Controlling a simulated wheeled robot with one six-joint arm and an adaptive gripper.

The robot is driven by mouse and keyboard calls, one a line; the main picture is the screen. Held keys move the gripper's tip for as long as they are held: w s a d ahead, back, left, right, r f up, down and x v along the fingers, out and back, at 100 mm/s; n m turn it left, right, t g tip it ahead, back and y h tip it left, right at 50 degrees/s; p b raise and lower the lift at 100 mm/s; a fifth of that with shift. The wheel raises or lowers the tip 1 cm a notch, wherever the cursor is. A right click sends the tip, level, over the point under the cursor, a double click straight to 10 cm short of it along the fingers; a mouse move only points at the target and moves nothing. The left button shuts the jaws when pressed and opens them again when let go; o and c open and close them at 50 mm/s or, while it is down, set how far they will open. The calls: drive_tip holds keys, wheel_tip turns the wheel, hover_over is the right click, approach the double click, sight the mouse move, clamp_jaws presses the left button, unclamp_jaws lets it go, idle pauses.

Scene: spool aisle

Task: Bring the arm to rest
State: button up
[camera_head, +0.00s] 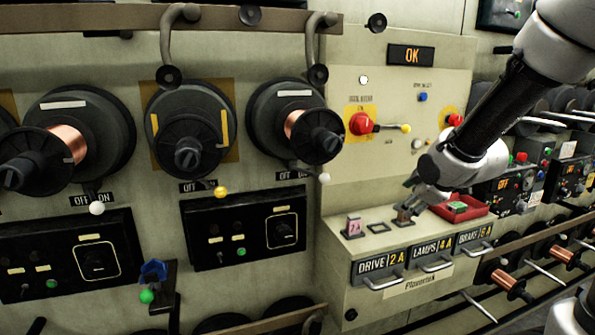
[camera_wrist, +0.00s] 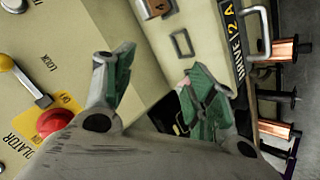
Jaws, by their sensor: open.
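My gripper (camera_head: 409,195) hangs above the shelf (camera_head: 345,262) of labelled drawers in the head view. In the wrist view its two green-padded fingers (camera_wrist: 160,60) stand apart with nothing between them. A pink fuse-like block (camera_head: 353,226) marked 2A stands at the shelf's left end; a bit of pink (camera_wrist: 185,83) shows behind one finger in the wrist view. A dark framed slot (camera_head: 379,228) beside it looks empty. A darker block (camera_head: 404,216) stands right of that slot, just under my gripper, and I cannot tell from the head view whether they touch.
A red tray (camera_head: 478,211) with green pieces sits right of my gripper. A red isolator knob (camera_head: 361,123) with a yellow-tipped lever juts from the panel behind. Drawer handles (camera_head: 384,283) stick out below the shelf. Copper spools (camera_head: 68,143) and levers line the left wall.

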drive_tip(key=s+d+r+m+g, duration=0.1)
drive_tip(key=s+m, duration=0.3)
drive_tip(key=s, duration=0.4)
drive_tip(key=s+d+r+m+g+h, duration=0.1)
drive_tip(key=s+d+r+m+g, duration=0.1)
drive_tip(key=s, duration=0.7)
drive_tip(key=s+d+r+m+g, duration=0.2)
drive_tip(key=s+m, duration=0.4)
drive_tip(key=s, duration=0.3)
drive_tip(key=shift+s+d+r+m+h, duration=0.15)
drive_tip(key=shift+d+r+m+h, duration=0.15)
drive_tip(key=shift+d+r, duration=0.45)
drive_tip(key=shift+r, duration=0.1)
